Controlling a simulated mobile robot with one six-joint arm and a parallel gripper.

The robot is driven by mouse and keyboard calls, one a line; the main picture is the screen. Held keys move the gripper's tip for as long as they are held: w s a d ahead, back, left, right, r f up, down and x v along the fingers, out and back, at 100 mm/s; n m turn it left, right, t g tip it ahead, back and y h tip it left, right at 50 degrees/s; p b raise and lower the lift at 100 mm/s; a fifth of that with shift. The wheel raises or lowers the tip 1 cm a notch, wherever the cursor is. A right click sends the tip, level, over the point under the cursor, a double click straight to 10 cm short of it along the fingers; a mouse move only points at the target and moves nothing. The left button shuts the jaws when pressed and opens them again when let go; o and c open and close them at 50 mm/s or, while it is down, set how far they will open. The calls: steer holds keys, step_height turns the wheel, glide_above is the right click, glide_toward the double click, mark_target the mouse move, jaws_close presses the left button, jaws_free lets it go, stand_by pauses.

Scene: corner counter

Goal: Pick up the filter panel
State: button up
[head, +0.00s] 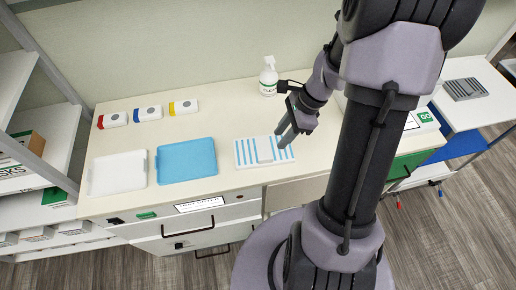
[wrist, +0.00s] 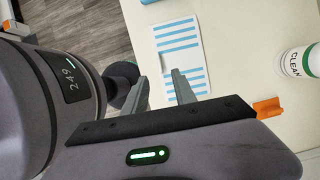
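A flat white panel with blue stripes (head: 243,153) lies on the counter, and it also shows in the wrist view (wrist: 185,42). A small pale block (head: 264,149) seems to lie on its middle, interrupting the stripes. A grey ridged panel (head: 465,89) lies on the white surface at far right. I cannot tell for certain which of these is the filter panel. My gripper (head: 283,130) is over the right part of the striped panel. In the wrist view my gripper (wrist: 160,77) has its two fingers apart with nothing between them.
A blue tray (head: 187,160) and a white tray (head: 117,173) lie left of the striped panel. Several colour-ended white boxes (head: 147,114) stand behind them. A spray bottle (head: 268,78) stands at the back, near my wrist. Shelves (head: 30,140) border the left.

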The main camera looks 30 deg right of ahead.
mark_target(267, 159)
steer(key=b+x, duration=0.2)
steer(key=x, duration=0.4)
steer(key=b+x, duration=0.2)
steer(key=x, duration=0.3)
steer(key=shift+s+d+f, duration=0.1)
steer(key=shift+s+f, duration=0.1)
steer(key=shift+f, duration=0.25)
steer(key=shift+r, duration=0.1)
steer(key=shift+c, duration=0.2)
jaws_close()
